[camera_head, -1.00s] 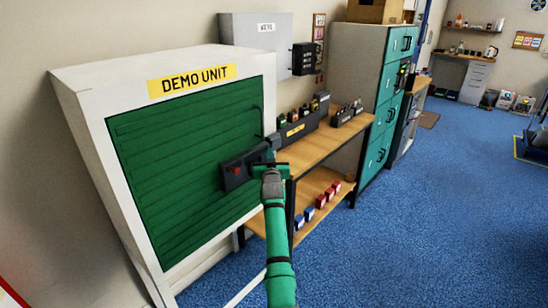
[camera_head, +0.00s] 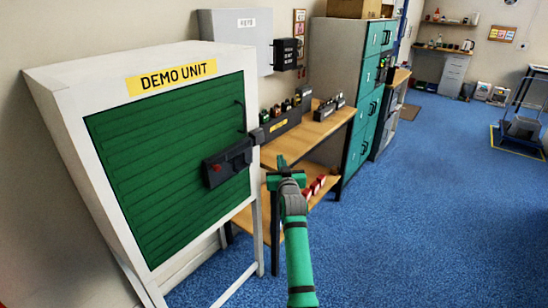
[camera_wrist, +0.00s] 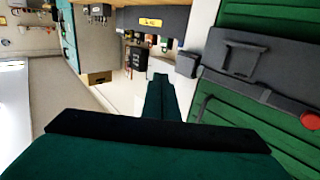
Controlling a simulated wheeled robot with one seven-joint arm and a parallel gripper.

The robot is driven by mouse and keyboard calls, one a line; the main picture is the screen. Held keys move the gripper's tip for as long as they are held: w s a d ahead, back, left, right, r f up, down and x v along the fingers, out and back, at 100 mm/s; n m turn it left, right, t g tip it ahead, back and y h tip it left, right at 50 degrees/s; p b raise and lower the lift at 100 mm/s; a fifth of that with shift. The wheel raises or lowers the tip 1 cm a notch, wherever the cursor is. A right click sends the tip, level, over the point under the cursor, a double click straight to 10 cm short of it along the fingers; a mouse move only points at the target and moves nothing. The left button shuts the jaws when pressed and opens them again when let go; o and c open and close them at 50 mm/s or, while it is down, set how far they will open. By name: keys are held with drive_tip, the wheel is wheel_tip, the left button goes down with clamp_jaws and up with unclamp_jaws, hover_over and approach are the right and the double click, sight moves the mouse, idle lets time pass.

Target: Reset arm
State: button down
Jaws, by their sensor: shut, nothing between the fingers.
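My gripper (camera_head: 279,165) is at the end of my green arm, right of the demo unit and in front of the wooden shelf. It is shut with nothing in it. The wrist view shows its green fingers (camera_wrist: 158,98) together, pointing into open space. The white-framed demo unit (camera_head: 60,75) has a green slatted shutter (camera_head: 135,190). A dark latch box (camera_head: 232,160) with a red button sits at the shutter's right side, apart from my gripper. The latch box also shows at the right in the wrist view (camera_wrist: 262,85).
A wooden two-level shelf (camera_head: 325,127) with several padlocks and small boxes stands behind my gripper. A teal-fronted cabinet (camera_head: 362,125) and a grey key box (camera_head: 235,40) are further back. Blue floor (camera_head: 430,210) is clear on the right. A trolley (camera_head: 522,125) stands far right.

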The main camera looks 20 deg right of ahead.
drive_tip(key=s+a+f+y, duration=0.1)
drive_tip(key=s+a+f, duration=0.8)
drive_tip(key=a+f, duration=0.25)
drive_tip(key=s+a+f+y, duration=0.1)
drive_tip(key=s+a+f, duration=0.85)
drive_tip(key=f, duration=0.35)
drive_tip(key=s+a+f+g, duration=0.1)
drive_tip(key=s+a+f, duration=0.3)
drive_tip(key=s, duration=0.5)
drive_tip(key=s+a+f, duration=0.2)
drive_tip(key=s+a, duration=0.4)
drive_tip(key=s, duration=0.4)
drive_tip(key=s+a+r+n+y, duration=0.1)
drive_tip(key=s+r, duration=0.2)
drive_tip(key=s, duration=0.7)
drive_tip(key=s+a+r+n+y, duration=0.1)
drive_tip(key=s+r, duration=0.3)
drive_tip(key=s, duration=0.5)
drive_tip(key=s+a+r+n+g+y, duration=0.1)
drive_tip(key=s+a+r, duration=0.2)
drive_tip(key=s, duration=0.7)
drive_tip(key=shift+s+r, duration=0.35)
